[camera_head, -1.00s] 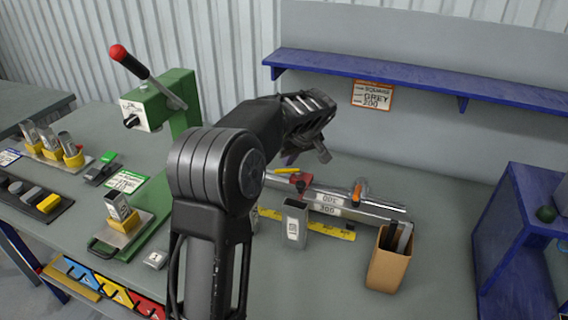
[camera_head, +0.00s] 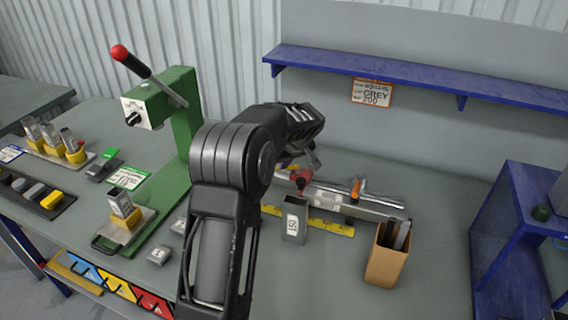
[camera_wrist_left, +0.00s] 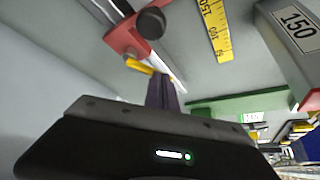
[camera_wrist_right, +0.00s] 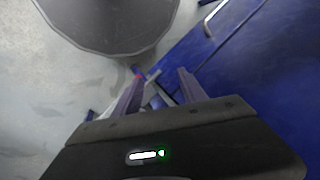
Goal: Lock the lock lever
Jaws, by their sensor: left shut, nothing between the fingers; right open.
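A red stop block (camera_head: 301,181) sits on the metal rail (camera_head: 335,201) behind the square grey tube. It also shows in the left wrist view (camera_wrist_left: 122,38), with a round black knob (camera_wrist_left: 151,23) on it. A small yellow lever (camera_wrist_left: 139,66) sticks out by the block's lower edge. My left gripper (camera_head: 309,163) is over the block's end of the rail and hides part of it. In the left wrist view its fingers (camera_wrist_left: 165,92) are together and empty, close to the yellow lever; contact cannot be told. My right gripper (camera_wrist_right: 158,92) is open and empty, away from the rail.
An orange lever piece (camera_head: 356,189) stands farther right on the rail. The grey tube (camera_head: 294,221) stands upright in front, by the yellow ruler (camera_head: 332,228). A cardboard box (camera_head: 387,262) is at the right. A green press (camera_head: 178,120) stands left of my left arm.

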